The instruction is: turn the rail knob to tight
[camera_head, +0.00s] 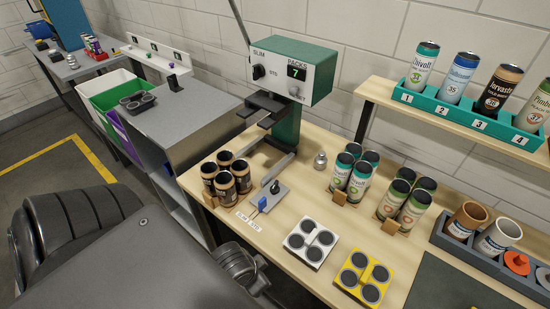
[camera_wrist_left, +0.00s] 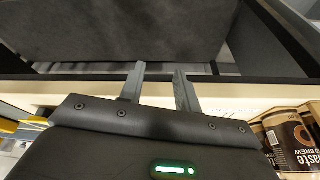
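A small grey plate on the wooden bench carries a black knob (camera_head: 275,187) and a blue block (camera_head: 267,198); I cannot tell for certain that this is the rail knob. Another black knob (camera_head: 258,72) is on the green and white machine (camera_head: 295,75), beside the word SLIM. My left gripper (camera_wrist_left: 160,80) shows in the left wrist view with its two grey fingers apart and nothing between them. A dark grey surface lies beyond the fingertips. I cannot make out this gripper in the head view. My right gripper is not in view.
Dark cans (camera_head: 233,172) stand left of the plate, with green cans (camera_head: 360,178) to its right. White (camera_head: 311,243) and yellow (camera_head: 364,277) can holders are near the front edge. A teal rack (camera_head: 470,115) with cans is on the raised shelf.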

